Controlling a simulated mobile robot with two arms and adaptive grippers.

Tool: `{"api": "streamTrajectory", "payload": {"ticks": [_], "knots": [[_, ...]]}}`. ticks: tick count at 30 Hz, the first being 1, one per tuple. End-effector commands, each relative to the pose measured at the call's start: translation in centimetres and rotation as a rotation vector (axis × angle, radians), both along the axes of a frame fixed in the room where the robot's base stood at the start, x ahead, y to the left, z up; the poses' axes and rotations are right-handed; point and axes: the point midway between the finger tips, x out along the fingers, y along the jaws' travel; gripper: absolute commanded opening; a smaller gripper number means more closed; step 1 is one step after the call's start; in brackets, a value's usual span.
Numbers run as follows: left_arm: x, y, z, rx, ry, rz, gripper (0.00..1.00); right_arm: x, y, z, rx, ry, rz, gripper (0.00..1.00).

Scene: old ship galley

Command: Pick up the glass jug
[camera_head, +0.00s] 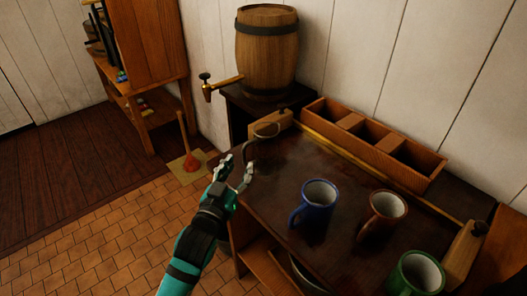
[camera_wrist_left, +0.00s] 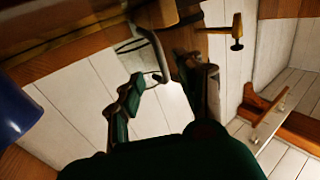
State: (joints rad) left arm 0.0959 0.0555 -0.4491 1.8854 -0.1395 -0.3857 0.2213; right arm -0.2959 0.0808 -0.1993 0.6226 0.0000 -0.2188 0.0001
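The glass jug (camera_head: 265,146) stands at the far left corner of the dark counter. It is clear and hard to make out; mainly its rim and curved handle show. My left gripper (camera_head: 237,168) is just left of the jug, at its handle side, with its fingers apart. In the left wrist view the grey curved handle (camera_wrist_left: 158,50) of the jug reaches toward the space between the two fingers (camera_wrist_left: 170,98). I cannot tell whether a finger touches it. My right gripper is in neither view.
A blue mug (camera_head: 316,203), a brown mug (camera_head: 383,214) and a green mug (camera_head: 416,274) stand on the counter (camera_head: 270,200). A wooden divided box (camera_head: 425,160) lies along the wall. A barrel with a tap (camera_head: 266,50) stands behind the jug. Tiled floor is free at left.

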Motion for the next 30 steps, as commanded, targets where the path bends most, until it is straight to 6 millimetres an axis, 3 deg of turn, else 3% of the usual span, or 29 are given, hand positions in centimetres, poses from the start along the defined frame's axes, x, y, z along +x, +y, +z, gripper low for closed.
{"api": "streamTrajectory", "payload": {"ticks": [12, 20, 28, 30], "knots": [[4.7, -1.6, 0.1, 0.001, -0.001, 0.0, 0.37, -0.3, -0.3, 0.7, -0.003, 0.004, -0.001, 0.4], [5.0, -1.7, 0.0, 0.001, -0.001, 0.0, 0.37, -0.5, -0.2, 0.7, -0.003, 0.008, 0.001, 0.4], [4.9, -1.7, 0.0, 0.001, 0.0, 0.0, 0.03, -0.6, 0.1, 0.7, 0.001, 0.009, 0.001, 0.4], [4.9, -1.7, 0.0, 0.001, 0.0, 0.0, 0.0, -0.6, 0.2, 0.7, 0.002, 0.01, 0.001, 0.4]]}}
